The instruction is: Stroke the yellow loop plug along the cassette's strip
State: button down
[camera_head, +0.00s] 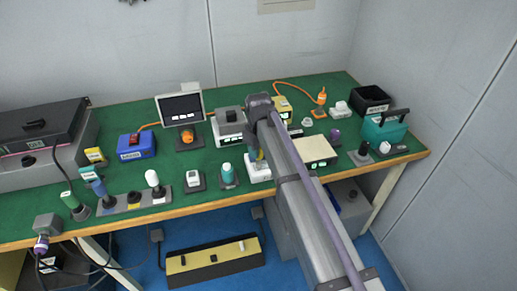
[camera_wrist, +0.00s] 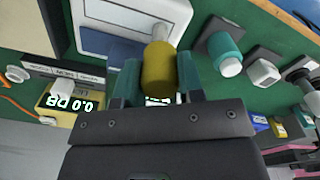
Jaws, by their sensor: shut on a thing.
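My gripper (camera_wrist: 160,82) is shut on the yellow loop plug (camera_wrist: 159,66), which sits between its two teal fingers with a pale tip pointing away. Beyond the plug in the wrist view is a white cassette (camera_wrist: 98,18) with a blue part along its near edge. The plug's tip overlaps the cassette in this view; I cannot tell whether they touch. My arm hides part of this area. The cassette's strip is not clearly visible.
On the green table (camera_head: 220,158), a teal-capped plug (camera_head: 227,174) stands left of the cassette, and a cream-topped box (camera_head: 315,149) lies right. In the wrist view a yellow meter (camera_wrist: 62,96) reads 0.0 DB. A black bin (camera_head: 370,100) and teal case (camera_head: 384,130) stand far right.

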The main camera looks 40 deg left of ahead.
jog(key=shift+w, duration=0.1)
jog(key=shift+w+d, duration=0.7)
jog(key=shift+w, duration=0.35)
jog(key=shift+w, duration=0.1)
jog(key=shift+w+d, duration=0.7)
jog(key=shift+w, duration=0.35)
jog(key=shift+w, duration=0.1)
jog(key=shift+w+d, duration=0.7)
jog(key=shift+w, duration=0.35)
jog(key=shift+s, duration=0.1)
jog(key=shift+s+a, duration=0.35)
jog(key=shift+s, duration=0.2)
jog(key=shift+s+a, duration=0.3)
jog(key=shift+s, duration=0.2)
